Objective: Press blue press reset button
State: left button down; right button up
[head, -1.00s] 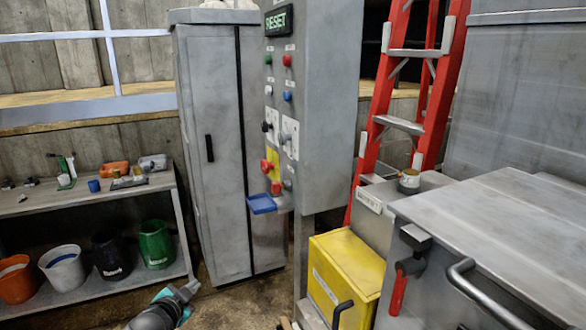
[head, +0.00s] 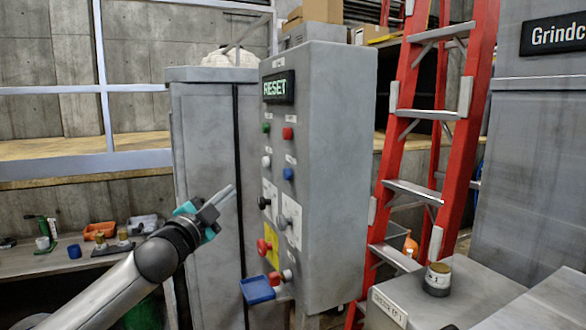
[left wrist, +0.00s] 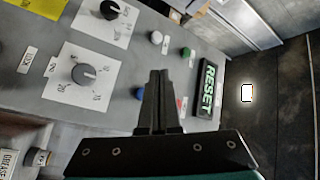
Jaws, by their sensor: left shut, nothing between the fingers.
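The blue button (head: 288,174) is on the front of the grey control panel (head: 335,180), below a red button (head: 287,133) and right of a white button (head: 266,161). The panel's lit display (head: 278,88) reads RESET. My left gripper (head: 234,189) is shut and empty, raised left of the panel, fingers pointing toward it and apart from the blue button in the head view. In the left wrist view the shut fingers (left wrist: 161,74) stand in front of the panel, and the blue button (left wrist: 139,93) peeks out beside them, partly hidden. My right gripper is not in view.
A green button (head: 265,128), knobs (head: 283,221) and red buttons (head: 264,246) sit close by on the panel. A blue tray (head: 257,290) juts out below. A grey cabinet (head: 203,130) stands behind the gripper; a red ladder (head: 405,150) is to the right.

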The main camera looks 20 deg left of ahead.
aim_at(287, 174)
pick_arm(q)
jog(key=r, duration=0.2)
jog(key=shift+w+d+r+m+h, duration=0.25)
jog(key=shift+d+r+m+h, duration=0.15)
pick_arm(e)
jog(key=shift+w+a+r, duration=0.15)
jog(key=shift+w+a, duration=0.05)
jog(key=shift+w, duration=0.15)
pick_arm(q)
jog(key=w+d+p, duration=0.1)
jog(key=w+d, duration=0.4)
jog(key=w, duration=0.1)
jog(key=shift+w+d+p, duration=0.4)
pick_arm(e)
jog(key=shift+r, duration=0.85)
pick_arm(q)
jog(key=shift+w+d, duration=0.1)
dwell(0.7)
jog(key=shift+w+d, duration=0.15)
jog(key=shift+w, duration=0.05)
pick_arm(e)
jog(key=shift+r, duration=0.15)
